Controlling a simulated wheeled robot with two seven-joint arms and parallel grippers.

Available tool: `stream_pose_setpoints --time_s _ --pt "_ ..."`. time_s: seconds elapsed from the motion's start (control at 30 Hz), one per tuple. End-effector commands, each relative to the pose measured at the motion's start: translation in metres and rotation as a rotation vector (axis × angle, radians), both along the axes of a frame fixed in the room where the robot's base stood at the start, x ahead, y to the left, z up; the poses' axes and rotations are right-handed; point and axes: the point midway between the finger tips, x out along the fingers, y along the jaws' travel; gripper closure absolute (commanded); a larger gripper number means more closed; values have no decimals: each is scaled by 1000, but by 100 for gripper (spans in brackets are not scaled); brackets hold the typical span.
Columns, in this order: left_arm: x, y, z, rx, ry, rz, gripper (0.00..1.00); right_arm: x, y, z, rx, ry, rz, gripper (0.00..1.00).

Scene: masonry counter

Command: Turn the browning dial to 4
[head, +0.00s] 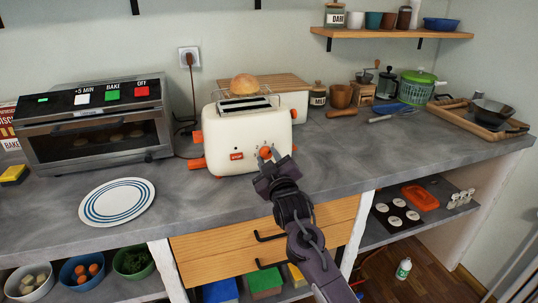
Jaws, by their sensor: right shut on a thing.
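A cream toaster (220,133) with orange knobs and levers stands on the grey counter, left of the picture's middle. Its orange browning dial (266,152) is on the front face, right of the red stop button (236,156). My right gripper (268,156) reaches up from below and is shut on the dial. The fingers cover part of the dial, and its numbers are too small to read. A bun (244,84) rests on the wire rack on top of the toaster. My left gripper is not in view.
A toaster oven (95,130) stands at left, with a striped plate (117,203) in front of it. A bread box (285,84) is behind the toaster. Jars, a salad spinner (416,86) and a tray (461,115) are at right. The counter right of my gripper is clear.

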Motion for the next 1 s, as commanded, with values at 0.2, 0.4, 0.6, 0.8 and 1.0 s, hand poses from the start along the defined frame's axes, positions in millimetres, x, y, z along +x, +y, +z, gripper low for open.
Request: stream_pose_setpoints --time_s 0.2,0.4,0.6,0.8,1.0 --pt "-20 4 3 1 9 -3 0 0 1 -1 148 53 0 93" --pt "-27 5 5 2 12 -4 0 0 1 -1 235 81 0 93" --pt "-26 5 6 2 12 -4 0 0 1 -1 280 96 0 93" --pt "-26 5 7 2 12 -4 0 0 1 -2 291 100 0 93" --pt "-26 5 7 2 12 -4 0 0 1 -2 291 100 0 93"
